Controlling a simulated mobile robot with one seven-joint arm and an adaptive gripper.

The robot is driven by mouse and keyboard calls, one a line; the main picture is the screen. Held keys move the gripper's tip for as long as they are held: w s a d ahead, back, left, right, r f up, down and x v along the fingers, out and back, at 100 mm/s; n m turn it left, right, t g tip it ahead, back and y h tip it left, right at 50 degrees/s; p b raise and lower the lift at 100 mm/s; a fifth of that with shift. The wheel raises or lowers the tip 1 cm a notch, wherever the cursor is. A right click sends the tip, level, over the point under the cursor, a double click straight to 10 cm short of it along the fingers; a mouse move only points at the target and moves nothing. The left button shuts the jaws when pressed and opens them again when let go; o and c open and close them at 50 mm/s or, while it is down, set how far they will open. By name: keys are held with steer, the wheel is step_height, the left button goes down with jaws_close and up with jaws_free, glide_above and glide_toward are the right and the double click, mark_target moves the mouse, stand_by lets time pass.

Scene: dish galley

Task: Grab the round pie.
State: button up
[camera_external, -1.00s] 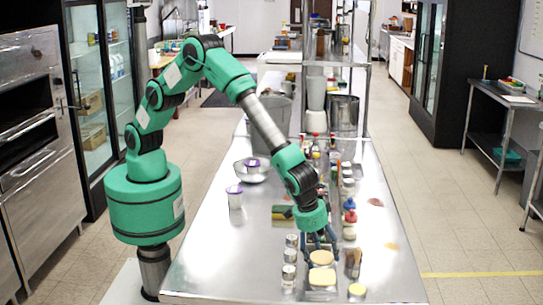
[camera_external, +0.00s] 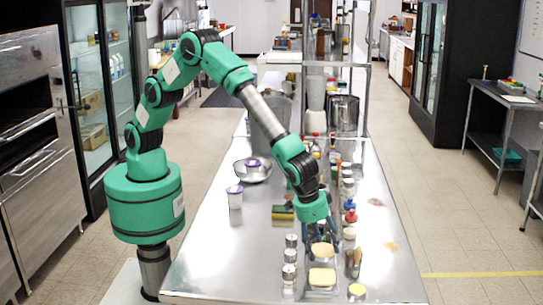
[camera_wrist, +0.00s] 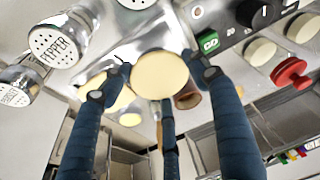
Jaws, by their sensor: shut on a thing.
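The round pie (camera_external: 322,250) is a small pale-yellow disc near the front of the steel counter. In the wrist view the round pie (camera_wrist: 160,75) shows face-on between my fingers. My gripper (camera_external: 321,241) is above the counter with its dark blue fingers closed around the pie. In the wrist view my gripper (camera_wrist: 160,85) has fingers at the pie's left and right and a third below it. The pie appears a little above the surface. A second, squarer yellow pie (camera_external: 321,277) lies just in front of it.
Metal shakers (camera_external: 290,257) stand in a row to the left. Jars and bottles (camera_external: 349,218) line the right side. A yellow-topped jar (camera_external: 357,290) is at the front right. The counter's left front is clear.

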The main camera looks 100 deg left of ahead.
mark_target(321, 249)
step_height(321, 249, up, 7)
steer(key=shift+f+p, duration=0.1)
steer(key=shift+p, duration=0.3)
stand_by(0.4)
